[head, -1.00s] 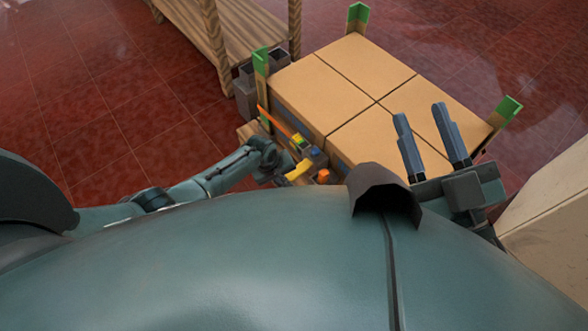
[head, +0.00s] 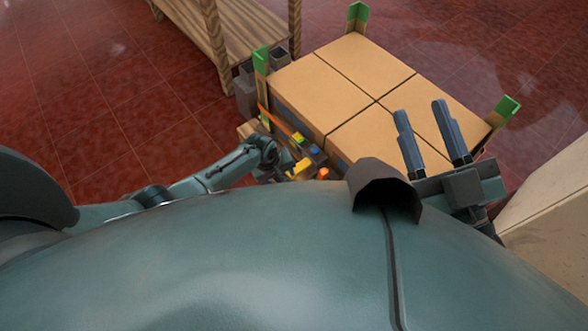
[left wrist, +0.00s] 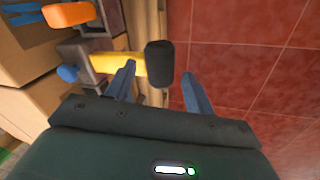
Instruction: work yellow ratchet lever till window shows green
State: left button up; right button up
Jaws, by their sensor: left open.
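The yellow ratchet lever (head: 299,168) sticks out from the ratchet at the near left side of the carton stack. In the left wrist view the lever (left wrist: 131,63) ends in a black grip (left wrist: 160,63). My left gripper (left wrist: 160,82) is open, with one finger on each side of the grip; I cannot tell whether either touches it. The ratchet body (left wrist: 85,58) is dark grey. A small green and yellow patch (head: 298,138) shows near it in the head view; the window's colour is too small to tell. My right gripper (head: 423,118) is open and empty, in front of the cartons.
An orange strap (head: 279,122) runs along the side of the cartons (head: 350,80). Green corner guards (head: 357,12) stand at the stack's corners. A wooden rack (head: 225,40) stands behind left. A pale box (head: 550,205) is at right. Red tiled floor is free at left.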

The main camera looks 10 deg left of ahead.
pick_arm(q)
jog(key=o, duration=0.4)
notch_tip(320, 180, up, 9)
jog(key=p, duration=0.9)
dwell(0.4)
